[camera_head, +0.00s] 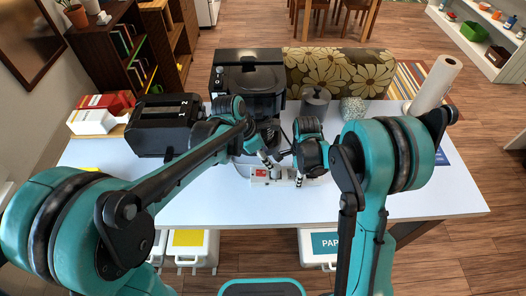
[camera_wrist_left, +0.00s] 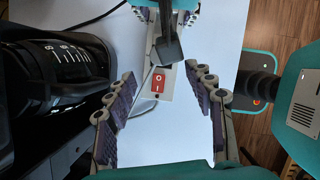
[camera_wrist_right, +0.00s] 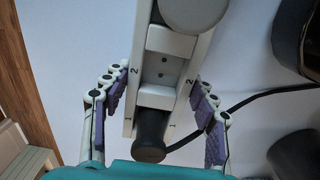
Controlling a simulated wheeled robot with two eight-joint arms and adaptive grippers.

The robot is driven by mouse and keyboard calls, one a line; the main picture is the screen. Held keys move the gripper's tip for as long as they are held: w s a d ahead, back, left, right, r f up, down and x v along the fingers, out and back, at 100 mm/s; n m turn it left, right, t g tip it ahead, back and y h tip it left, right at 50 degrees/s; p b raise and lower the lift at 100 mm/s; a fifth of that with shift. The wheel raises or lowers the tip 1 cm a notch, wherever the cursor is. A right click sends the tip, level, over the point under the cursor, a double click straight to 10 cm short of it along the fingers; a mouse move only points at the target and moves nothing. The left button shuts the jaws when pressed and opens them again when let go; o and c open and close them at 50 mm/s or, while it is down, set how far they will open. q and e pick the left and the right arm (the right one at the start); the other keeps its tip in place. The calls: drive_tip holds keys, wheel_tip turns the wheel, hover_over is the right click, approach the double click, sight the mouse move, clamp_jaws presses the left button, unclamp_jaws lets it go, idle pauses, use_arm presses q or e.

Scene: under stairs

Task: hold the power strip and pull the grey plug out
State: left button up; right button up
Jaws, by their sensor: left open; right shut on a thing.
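The white power strip (camera_head: 282,176) lies on the white table; its red switch (camera_wrist_left: 158,84) shows in the left wrist view. My right gripper (camera_wrist_right: 158,115) is shut across the strip, one finger on each long side, by sockets marked 1 and 2. A grey plug (camera_wrist_right: 195,8) is partly seen at the top of the right wrist view; what looks like the same plug (camera_wrist_left: 169,48) is near the switch in the left wrist view. A black plug (camera_wrist_right: 150,132) with a black cord stands by socket 1. My left gripper (camera_wrist_left: 165,105) is open and empty above the switch end.
A black coffee machine (camera_head: 248,80) stands behind the strip. A black appliance (camera_head: 160,125) marked 1 and 2 is at the left. A grey canister (camera_head: 315,103) and a paper towel roll (camera_head: 438,84) stand at the back right. The table's front right is clear.

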sight(276, 172)
use_arm(q)
drive_tip(key=x, duration=0.9)
drive_tip(key=shift+f, duration=0.2)
drive_tip(key=shift+c, duration=0.4)
clamp_jaws()
